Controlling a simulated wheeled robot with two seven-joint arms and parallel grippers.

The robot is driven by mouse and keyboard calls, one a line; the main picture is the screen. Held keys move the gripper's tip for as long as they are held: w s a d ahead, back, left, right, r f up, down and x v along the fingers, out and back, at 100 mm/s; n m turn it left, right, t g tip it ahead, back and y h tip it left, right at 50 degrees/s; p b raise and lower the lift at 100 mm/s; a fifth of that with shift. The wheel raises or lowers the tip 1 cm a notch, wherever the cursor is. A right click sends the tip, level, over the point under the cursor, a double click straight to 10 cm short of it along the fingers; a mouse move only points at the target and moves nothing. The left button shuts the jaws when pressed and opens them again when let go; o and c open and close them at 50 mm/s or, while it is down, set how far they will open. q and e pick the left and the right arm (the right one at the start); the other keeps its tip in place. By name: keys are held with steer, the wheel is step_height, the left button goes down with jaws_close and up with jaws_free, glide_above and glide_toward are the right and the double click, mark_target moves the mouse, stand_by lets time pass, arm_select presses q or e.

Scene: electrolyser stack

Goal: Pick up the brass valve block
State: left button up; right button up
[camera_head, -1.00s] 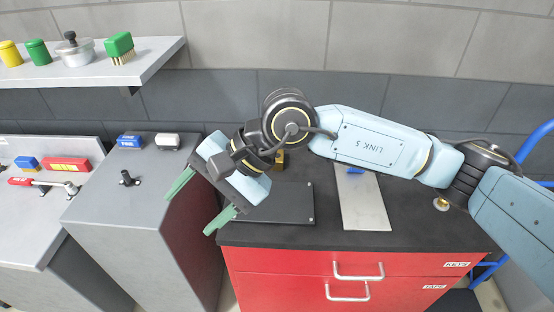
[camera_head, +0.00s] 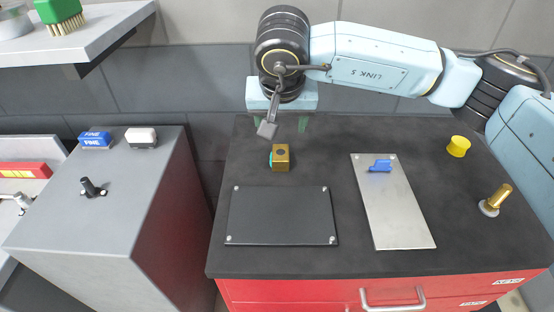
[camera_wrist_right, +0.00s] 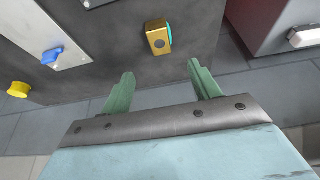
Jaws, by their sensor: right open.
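The brass valve block (camera_head: 280,158) is a small golden cube with a dark round hole on top and a teal patch on its left side. It stands on the black worktop (camera_head: 330,137), behind the dark plate. It also shows in the right wrist view (camera_wrist_right: 158,38), beyond the fingertips. My right gripper (camera_head: 288,122) is behind and above the block, apart from it, its fingers partly hidden by the wrist. In the right wrist view the green fingers (camera_wrist_right: 160,76) are spread with nothing between them. My left gripper is not in view.
A dark plate (camera_head: 282,215) lies in front of the block. To its right are a metal plate (camera_head: 402,215) with a blue part (camera_head: 381,166), a yellow knob (camera_head: 458,146) and a brass fitting (camera_head: 496,200). A grey cabinet (camera_head: 100,215) stands left across a gap.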

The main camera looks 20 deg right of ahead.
mark_target(281, 152)
steer(key=x, duration=1.3)
steer(key=shift+f+b, duration=0.2)
steer(key=shift+b, duration=0.1)
steer(key=shift+r, duration=0.1)
jaws_close()
